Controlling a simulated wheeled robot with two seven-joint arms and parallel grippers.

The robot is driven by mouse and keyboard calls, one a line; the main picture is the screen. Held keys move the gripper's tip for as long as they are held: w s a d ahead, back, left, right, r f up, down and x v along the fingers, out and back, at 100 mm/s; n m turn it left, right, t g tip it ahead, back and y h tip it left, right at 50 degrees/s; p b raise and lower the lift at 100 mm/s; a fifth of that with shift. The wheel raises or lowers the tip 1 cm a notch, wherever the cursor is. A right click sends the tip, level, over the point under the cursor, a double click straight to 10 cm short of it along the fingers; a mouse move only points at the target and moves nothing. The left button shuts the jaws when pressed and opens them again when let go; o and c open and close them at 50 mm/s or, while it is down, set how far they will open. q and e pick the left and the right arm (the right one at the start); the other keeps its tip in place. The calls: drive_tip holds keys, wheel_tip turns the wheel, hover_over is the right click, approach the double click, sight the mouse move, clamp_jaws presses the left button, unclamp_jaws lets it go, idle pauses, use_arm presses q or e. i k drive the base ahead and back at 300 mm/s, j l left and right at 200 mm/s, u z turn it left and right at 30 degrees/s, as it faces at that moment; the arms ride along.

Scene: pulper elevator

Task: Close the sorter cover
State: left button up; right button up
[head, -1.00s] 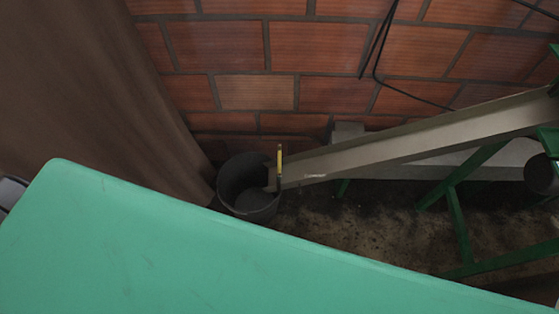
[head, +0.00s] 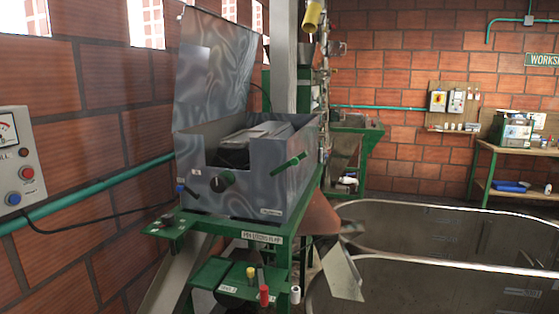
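The sorter cover (head: 216,66) is a grey metal lid standing raised, nearly upright, at the back left of the sorter box. The sorter (head: 245,185) is a grey metal box with an open top, on a green stand in the middle left of the head view. A dark part with a lighter top shows inside it. A green handle (head: 288,164) and a dark round knob (head: 222,181) are on its front. Neither of my grippers shows in the head view.
A control panel (head: 18,165) is on the brick wall at left. A green shelf (head: 225,281) with small coloured items sits below the sorter. A large grey tank (head: 430,255) fills the lower right. A workbench (head: 505,150) stands at the far right.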

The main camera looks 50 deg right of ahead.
sight(217, 54)
drive_tip(key=z, duration=1.55)
